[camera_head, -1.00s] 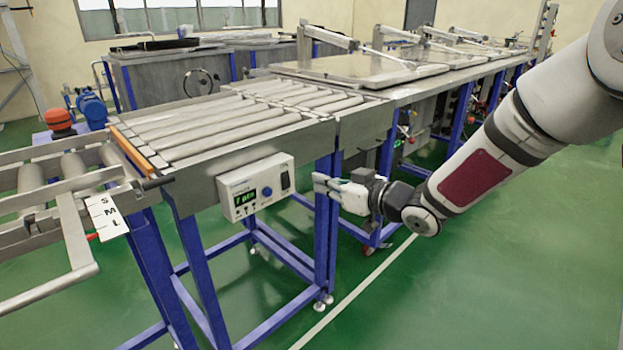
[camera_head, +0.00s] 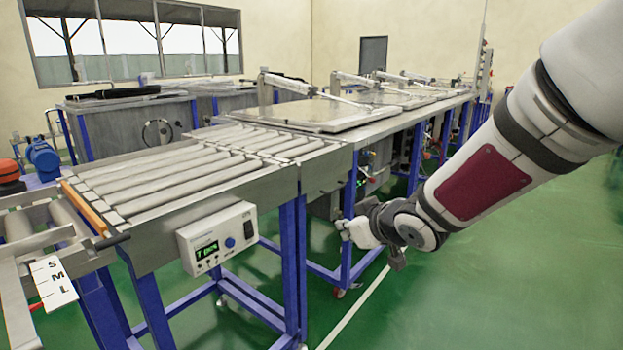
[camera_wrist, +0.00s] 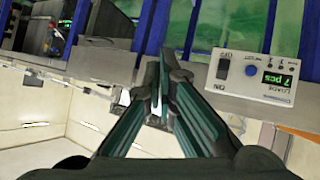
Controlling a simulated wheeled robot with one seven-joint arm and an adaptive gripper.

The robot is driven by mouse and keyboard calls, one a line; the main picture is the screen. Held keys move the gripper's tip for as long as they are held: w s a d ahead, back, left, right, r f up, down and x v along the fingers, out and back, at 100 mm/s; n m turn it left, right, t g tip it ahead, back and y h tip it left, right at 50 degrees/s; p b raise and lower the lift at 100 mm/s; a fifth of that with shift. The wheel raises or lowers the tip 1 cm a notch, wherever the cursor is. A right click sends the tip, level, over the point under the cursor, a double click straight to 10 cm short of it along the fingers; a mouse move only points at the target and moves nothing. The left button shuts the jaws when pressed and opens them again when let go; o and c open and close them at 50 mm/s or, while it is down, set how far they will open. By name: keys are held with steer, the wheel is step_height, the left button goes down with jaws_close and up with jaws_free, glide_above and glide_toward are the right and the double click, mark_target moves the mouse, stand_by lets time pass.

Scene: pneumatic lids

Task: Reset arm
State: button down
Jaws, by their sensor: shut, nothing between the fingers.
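My gripper (camera_head: 346,231) is shut and empty in the head view. It hangs at the end of my arm, to the right of the white control box and apart from it, in front of the blue table legs. In the wrist view my gripper (camera_wrist: 158,62) has its two fingers together with nothing between them. The control box (camera_head: 217,238) is fixed to the front of the roller conveyor and has a green display, a blue knob and a dark switch. The box also shows upside down in the wrist view (camera_wrist: 255,80).
The roller conveyor (camera_head: 113,206) runs to a metal table with flat lids (camera_head: 310,113) and lever arms. A white S-M-L card (camera_head: 53,283) sits at the left. Metal tanks (camera_head: 120,125) stand behind. The green floor (camera_head: 480,290) is clear at the lower right.

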steer(key=s+d+r+m+g+h, duration=0.2)
steer(key=s+d+m+h, duration=0.1)
steer(key=s+d, duration=0.5)
steer(key=s+d+r+m+g+h, duration=0.2)
steer(key=s+d+h, duration=0.3)
steer(key=s, duration=0.5)
steer(key=s+f+m+g+y, duration=0.25)
steer(key=s+g, duration=0.25)
steer(key=s, duration=1.9)
step_height(320, 180, up, 20)
steer(key=t+p, duration=0.2)
steer(key=p, duration=1.5)
steer(key=shift+w+a+t+y, duration=0.4)
steer(key=shift+a+y, duration=0.05)
steer(key=shift+f, duration=0.1)
